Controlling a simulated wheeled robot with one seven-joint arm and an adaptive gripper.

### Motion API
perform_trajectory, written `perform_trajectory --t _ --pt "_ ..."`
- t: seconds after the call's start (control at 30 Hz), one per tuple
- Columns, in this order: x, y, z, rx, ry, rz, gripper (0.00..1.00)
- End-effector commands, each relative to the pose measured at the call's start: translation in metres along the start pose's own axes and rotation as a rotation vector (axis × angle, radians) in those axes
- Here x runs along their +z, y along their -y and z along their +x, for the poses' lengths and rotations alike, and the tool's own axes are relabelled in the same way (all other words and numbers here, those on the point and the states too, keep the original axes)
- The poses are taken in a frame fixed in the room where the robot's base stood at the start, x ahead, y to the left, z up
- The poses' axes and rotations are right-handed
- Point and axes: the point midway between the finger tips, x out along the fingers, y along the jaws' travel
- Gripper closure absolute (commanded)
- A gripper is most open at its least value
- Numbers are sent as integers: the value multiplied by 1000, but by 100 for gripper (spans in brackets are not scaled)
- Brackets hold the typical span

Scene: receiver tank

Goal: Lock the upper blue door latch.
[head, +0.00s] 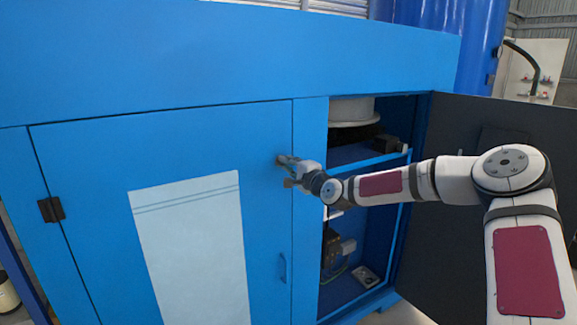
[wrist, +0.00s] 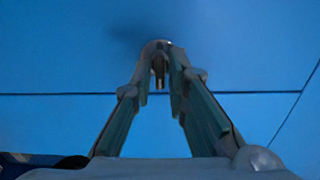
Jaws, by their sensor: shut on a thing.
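The closed blue door (head: 90,170) of the cabinet fills the left of the head view, with a pale striped panel on it. My gripper (head: 286,168) is at the door's upper right edge, at the height of the upper latch. In the wrist view my gripper (wrist: 161,85) has its fingers converging on a small round grey and dark latch (wrist: 158,46) on the blue surface. The fingers are shut on it. In the head view the gripper mostly hides the latch, so its turn cannot be told. A seam runs across behind the fingers in the wrist view.
A small blue handle (head: 283,268) is lower on the same door. A black hinge (head: 51,209) is at its left edge. To the right, the cabinet is open, with shelves and equipment inside, and a dark open door (head: 480,160) stands behind my arm.

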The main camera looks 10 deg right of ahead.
Motion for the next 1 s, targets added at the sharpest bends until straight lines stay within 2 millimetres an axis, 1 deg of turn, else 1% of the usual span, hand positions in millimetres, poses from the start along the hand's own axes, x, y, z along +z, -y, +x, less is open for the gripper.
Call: perform_trajectory --t 0.2,0.23,0.27,0.57,0.67,0.77,0.87,1.0 --pt "0 -1 0 1 -1 0 100" --pt "0 -1 0 1 0 0 78" --pt "0 -1 0 1 -1 0 72" --pt "0 0 0 1 0 -1 72" --pt "-1 0 -5 1 -1 -1 72" --pt "-1 -1 -17 3 0 -1 72" --pt "-2 0 -36 2 -2 -1 72" --pt "-2 -1 -65 3 -1 -1 72"
